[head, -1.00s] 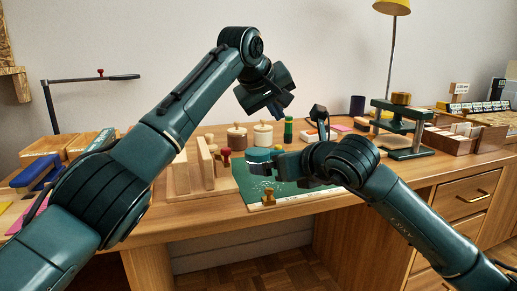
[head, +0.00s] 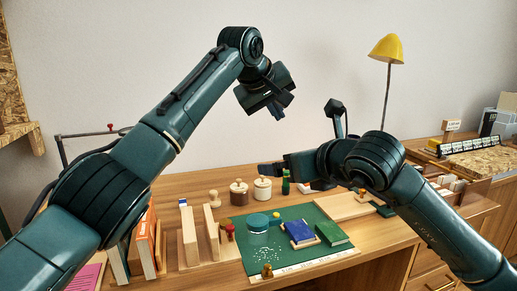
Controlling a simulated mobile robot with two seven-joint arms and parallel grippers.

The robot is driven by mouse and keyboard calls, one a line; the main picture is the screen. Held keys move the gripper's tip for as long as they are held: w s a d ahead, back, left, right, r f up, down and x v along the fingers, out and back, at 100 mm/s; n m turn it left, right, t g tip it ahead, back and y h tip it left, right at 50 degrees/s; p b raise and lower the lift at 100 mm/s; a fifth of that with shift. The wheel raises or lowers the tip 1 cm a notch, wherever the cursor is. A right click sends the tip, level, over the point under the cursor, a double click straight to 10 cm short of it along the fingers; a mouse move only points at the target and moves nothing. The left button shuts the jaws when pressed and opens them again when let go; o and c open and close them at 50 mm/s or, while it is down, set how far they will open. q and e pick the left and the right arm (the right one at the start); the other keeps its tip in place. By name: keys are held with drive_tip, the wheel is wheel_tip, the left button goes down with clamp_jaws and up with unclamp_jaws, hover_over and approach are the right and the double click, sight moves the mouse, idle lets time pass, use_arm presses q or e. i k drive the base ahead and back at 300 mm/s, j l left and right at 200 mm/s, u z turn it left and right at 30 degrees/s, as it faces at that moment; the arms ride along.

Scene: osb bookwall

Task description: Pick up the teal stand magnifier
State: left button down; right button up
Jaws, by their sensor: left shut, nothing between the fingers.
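The teal stand magnifier (head: 258,221), a low round teal piece with a pale lower rim, sits upright on the left part of a green mat (head: 300,259) on the desk. My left gripper (head: 278,111) is high above the desk, shut and empty, well above the magnifier and apart from it. My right gripper (head: 262,169) points left above the back of the desk, behind and above the magnifier. Its fingers are seen edge-on, so its opening is unclear. Nothing hides the magnifier.
A blue book (head: 299,233) and a green book (head: 331,233) lie right of the magnifier. A red-topped stamp (head: 229,232) and upright wooden boards (head: 190,238) stand left. Two lidded jars (head: 239,192) are behind. A brass piece (head: 267,271) is at the mat's front edge.

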sight(257, 225)
drive_tip(key=k, duration=1)
